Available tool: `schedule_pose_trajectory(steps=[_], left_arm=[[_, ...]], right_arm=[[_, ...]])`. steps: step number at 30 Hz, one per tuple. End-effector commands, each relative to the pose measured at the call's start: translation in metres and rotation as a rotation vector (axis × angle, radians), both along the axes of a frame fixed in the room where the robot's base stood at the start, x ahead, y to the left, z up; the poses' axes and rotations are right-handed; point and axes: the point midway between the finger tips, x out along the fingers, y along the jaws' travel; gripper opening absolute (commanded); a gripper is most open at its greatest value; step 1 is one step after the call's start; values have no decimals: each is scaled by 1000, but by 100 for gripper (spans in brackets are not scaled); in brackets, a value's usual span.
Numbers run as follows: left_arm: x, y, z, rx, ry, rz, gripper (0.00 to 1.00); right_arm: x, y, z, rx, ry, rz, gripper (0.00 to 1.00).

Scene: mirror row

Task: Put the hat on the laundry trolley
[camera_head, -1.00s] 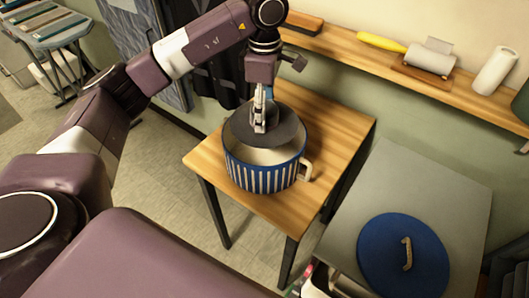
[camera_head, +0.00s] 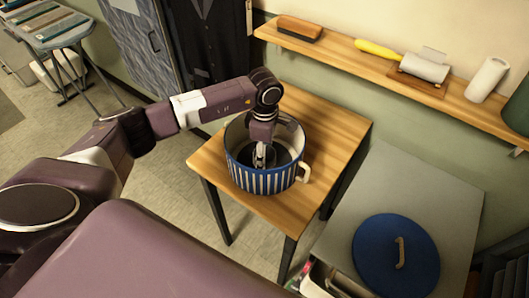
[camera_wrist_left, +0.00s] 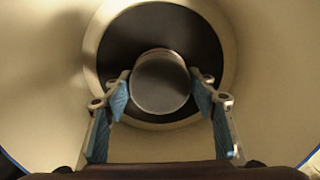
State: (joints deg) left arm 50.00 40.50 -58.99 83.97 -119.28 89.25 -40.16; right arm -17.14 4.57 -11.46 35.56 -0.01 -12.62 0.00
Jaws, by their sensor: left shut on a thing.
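The dark round hat (camera_head: 283,156) is down inside a blue-and-white striped round box (camera_head: 262,180) with a handle on its right side. In the left wrist view the hat's raised crown (camera_wrist_left: 160,84) stands between my two blue-padded fingers, with its dark brim (camera_wrist_left: 205,50) around it and the pale box walls around that. My left gripper (camera_head: 261,158) points down inside the box and is shut on the hat's crown. I cannot tell for sure which piece is the laundry trolley. My right gripper is not in view.
The box stands on a small wooden table (camera_head: 325,135). A grey-topped unit (camera_head: 405,190) at right carries a blue round lid (camera_head: 396,255). A wall shelf (camera_head: 345,55) holds a brush and a lint roller. Dark clothes hang behind. An ironing board (camera_head: 55,30) is at far left.

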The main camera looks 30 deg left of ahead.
Motion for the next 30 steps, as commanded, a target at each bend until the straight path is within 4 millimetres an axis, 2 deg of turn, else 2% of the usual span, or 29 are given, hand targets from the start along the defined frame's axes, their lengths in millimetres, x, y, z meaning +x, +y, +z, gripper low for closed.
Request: schedule_pose_trajectory(steps=[10, 11, 15, 23, 27, 30], left_arm=[[1, 0, -5, 0, -2, 1, 27], [1, 0, -4, 0, -2, 1, 55], [1, 0, -3, 0, -2, 1, 70], [1, 0, -3, 0, -1, 1, 70], [0, 0, 0, 0, 1, 2, 70], [3, 1, 10, 0, -8, 0, 70]], right_arm=[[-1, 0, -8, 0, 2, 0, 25], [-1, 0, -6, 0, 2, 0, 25], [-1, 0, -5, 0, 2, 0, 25], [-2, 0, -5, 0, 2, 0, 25], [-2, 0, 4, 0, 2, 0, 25], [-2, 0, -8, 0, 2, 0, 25]])
